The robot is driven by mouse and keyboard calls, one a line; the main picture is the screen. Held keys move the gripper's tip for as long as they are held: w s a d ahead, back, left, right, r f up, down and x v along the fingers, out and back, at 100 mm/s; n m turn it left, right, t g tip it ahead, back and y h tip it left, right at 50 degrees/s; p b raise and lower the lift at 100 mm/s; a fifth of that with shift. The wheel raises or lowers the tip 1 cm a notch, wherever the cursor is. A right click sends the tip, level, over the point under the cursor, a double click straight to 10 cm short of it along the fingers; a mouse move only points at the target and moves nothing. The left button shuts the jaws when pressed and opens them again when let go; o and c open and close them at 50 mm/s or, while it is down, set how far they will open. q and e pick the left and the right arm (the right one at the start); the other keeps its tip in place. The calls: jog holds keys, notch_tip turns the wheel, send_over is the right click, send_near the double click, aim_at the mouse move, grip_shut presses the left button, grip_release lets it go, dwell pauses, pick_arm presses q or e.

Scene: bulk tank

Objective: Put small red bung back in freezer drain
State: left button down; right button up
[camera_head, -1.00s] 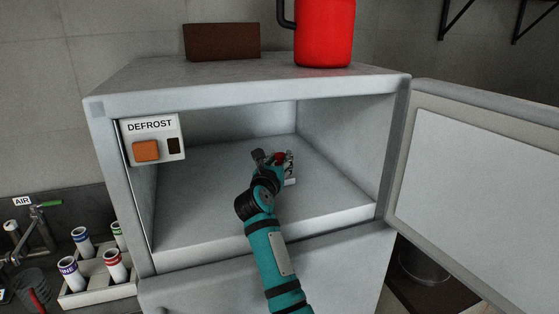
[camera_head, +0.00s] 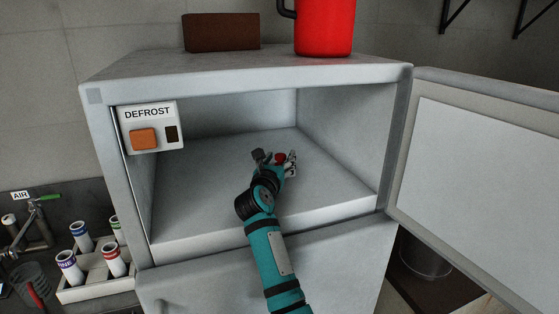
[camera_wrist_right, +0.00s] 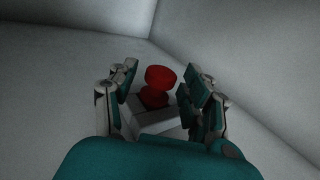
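The red bung (camera_wrist_right: 160,83), with a wide rounded top and a narrower waist, stands upright between the fingers of my right gripper (camera_wrist_right: 160,88) in the right wrist view. Gaps show on both sides of it, so the gripper is open around it. Below it is a small pale block (camera_wrist_right: 158,119) with a dark patch, perhaps the drain; I cannot tell whether the bung sits in it. In the head view my right gripper (camera_head: 276,158) is inside the freezer (camera_head: 205,210), low over its floor, with the bung (camera_head: 281,157) partly hidden. My left gripper is not in view.
The freezer door (camera_head: 480,170) stands open at the right. A DEFROST panel (camera_head: 150,127) is at the opening's upper left. A red jug (camera_head: 325,28) and a brown block (camera_head: 221,32) are on top. A rack of tubes (camera_head: 97,290) is at lower left. The freezer floor around the gripper is clear.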

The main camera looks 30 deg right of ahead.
jog(key=shift+s+a, duration=0.1)
jog(key=shift+a, duration=0.05)
jog(key=v, duration=0.7)
jog(key=shift+a, duration=0.1)
jog(key=shift+s+f, duration=0.1)
dwell(0.5)
